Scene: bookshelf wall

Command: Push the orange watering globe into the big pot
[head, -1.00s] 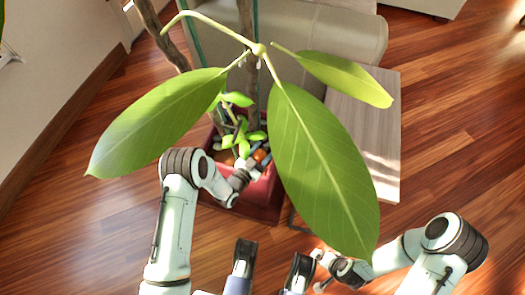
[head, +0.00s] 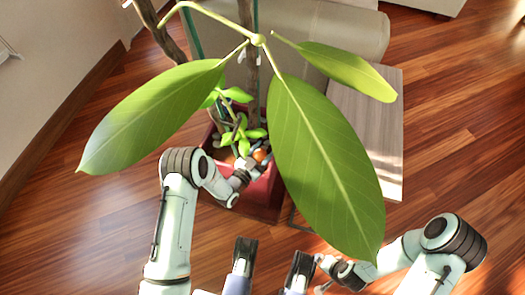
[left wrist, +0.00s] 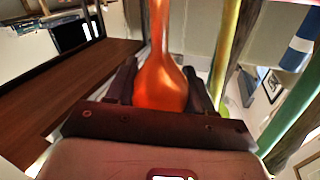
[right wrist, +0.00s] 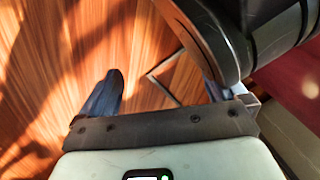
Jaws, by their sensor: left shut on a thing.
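The orange watering globe (head: 260,155) shows as a small patch of orange inside the big pot's opening, partly hidden by my left gripper and leaves. In the left wrist view the orange globe (left wrist: 162,88) stands between the fingers, its bulb near the palm and its neck pointing away. My left gripper (head: 252,164) is shut on it, at the pot's near rim. The big pot (head: 262,196) is dark red and square, holding a plant; how deep the globe's tip sits is hidden. My right gripper (right wrist: 163,80) is open and empty, right of the pot and low over the floor.
Large green leaves (head: 325,160) hang in front of the head camera and cover part of the pot's right side. Plant stems (head: 248,60) rise from the pot. A wooden board-like surface (head: 372,130) lies right of it, a sofa (head: 330,35) behind. Floor at right is clear.

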